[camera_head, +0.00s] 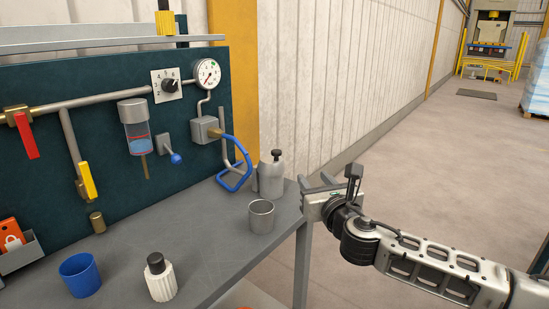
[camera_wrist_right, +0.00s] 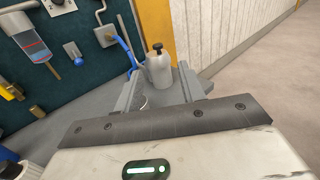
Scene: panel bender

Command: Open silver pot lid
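A silver pot (camera_head: 271,176) with a black-knobbed lid (camera_head: 277,155) stands upright at the right back of the grey bench. In the right wrist view the silver pot (camera_wrist_right: 159,72) and its black knob (camera_wrist_right: 157,47) show beyond the fingers. My right gripper (camera_head: 315,181) is just off the bench's right edge, to the right of the pot and apart from it. Its two fingers are spread with nothing held between them in the right wrist view (camera_wrist_right: 159,86). My left gripper is not in view.
An open silver cup (camera_head: 261,217) stands in front of the pot. A blue hose loop (camera_head: 234,176) is left of it. A white ribbed bottle (camera_head: 160,278) and a blue cup (camera_head: 80,275) stand nearer. A dark panel (camera_head: 100,160) with valves and a gauge rises behind the bench.

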